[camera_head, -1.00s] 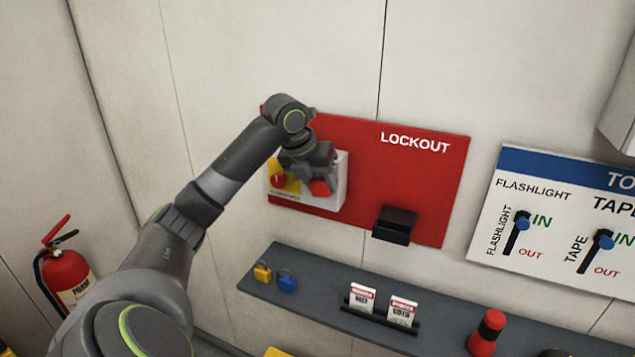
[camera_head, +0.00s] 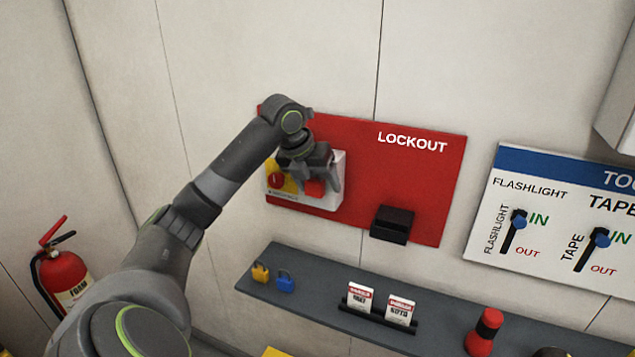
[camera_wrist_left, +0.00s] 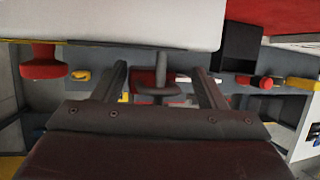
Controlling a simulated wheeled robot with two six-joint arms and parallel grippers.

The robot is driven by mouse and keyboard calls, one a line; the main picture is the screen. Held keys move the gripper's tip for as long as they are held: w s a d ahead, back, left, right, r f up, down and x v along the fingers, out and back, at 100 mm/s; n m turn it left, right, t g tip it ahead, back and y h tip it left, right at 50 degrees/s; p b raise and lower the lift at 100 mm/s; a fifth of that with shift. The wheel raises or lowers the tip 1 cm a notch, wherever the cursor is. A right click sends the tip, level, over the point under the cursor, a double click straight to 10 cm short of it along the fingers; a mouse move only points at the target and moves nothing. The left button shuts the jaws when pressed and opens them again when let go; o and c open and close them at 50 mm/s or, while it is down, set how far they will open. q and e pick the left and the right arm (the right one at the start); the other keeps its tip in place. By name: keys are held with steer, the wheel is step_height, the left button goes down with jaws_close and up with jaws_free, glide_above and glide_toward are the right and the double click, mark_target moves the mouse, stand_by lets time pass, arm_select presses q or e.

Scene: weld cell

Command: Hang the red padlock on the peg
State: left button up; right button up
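The red padlock (camera_head: 315,187) is at the front of the white switch box on the red lockout board, just below my left gripper (camera_head: 318,180). In the left wrist view, my left gripper (camera_wrist_left: 161,85) has its two fingers spread, one on each side of a grey peg (camera_wrist_left: 161,66) that stands out from the box. Red of the padlock (camera_wrist_left: 146,79) shows behind the peg, between the fingers and apart from both. The padlock appears to hang at the peg; its shackle cannot be made out clearly. My right gripper is not in view.
The white box (camera_head: 332,200) also carries a red knob (camera_head: 276,180) on yellow, left of the gripper. A black holder (camera_head: 392,224) is on the board. Below, a grey shelf (camera_head: 325,303) holds a yellow padlock (camera_head: 260,273), a blue padlock (camera_head: 285,282) and tags (camera_head: 401,303).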

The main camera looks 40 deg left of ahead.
arm_select(q)
steer(key=shift+s+r, duration=0.1)
steer(key=shift+r, duration=0.15)
steer(key=b+v, duration=0.1)
steer(key=v, duration=1.6)
steer(key=shift+b, duration=0.35)
steer(key=shift+f, duration=0.15)
